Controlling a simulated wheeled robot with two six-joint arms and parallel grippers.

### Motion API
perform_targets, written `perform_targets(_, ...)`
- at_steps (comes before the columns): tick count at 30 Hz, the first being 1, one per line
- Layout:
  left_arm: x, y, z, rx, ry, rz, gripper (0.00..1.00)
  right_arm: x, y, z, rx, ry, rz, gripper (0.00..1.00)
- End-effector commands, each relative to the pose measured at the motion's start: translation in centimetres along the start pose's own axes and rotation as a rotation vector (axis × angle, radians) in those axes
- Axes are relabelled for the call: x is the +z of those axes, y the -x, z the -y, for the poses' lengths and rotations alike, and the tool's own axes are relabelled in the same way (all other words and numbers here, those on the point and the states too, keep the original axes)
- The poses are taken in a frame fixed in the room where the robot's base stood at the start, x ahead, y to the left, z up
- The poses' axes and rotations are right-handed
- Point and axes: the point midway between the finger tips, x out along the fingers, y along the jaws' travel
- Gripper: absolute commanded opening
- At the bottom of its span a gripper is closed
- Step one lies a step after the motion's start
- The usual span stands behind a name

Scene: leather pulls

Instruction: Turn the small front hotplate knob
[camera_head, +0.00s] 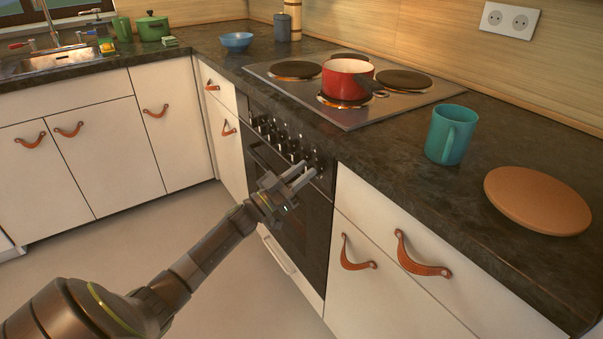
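The black oven front has a control panel (284,138) with a row of several small dark knobs under the counter edge. I cannot tell from markings which knob belongs to the small front hotplate. My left gripper (303,174) is at the right end of this panel, its two fingers apart and pointing at the knobs there. Nothing shows between the fingers. I cannot tell whether they touch a knob, and the gripper partly hides the panel's lower right part. The hob (385,112) above has several round hotplates. My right gripper is not in view.
A teal mug (449,134) and a round wooden board (538,200) are on the counter to the right. Leather pulls (420,258) stick out from the drawers. The floor at left is clear.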

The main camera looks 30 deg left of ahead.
Motion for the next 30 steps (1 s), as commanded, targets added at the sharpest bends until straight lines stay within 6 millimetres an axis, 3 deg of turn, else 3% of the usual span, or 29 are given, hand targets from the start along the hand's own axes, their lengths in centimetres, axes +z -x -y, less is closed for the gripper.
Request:
perform_targets(1,0.0,0.0,0.0,0.0,0.0,0.0,0.19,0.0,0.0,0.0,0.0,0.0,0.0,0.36)
perform_targets(6,0.0,0.0,0.0,0.0,0.0,0.0,0.0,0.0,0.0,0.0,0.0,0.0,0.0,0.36)
perform_targets(19,0.0,0.1,0.0,0.026,-0.06,0.0,0.0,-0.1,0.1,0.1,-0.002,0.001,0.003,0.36)
perform_targets(30,0.1,0.1,-0.1,0.134,-0.323,0.0,0.0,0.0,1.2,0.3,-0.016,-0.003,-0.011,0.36)
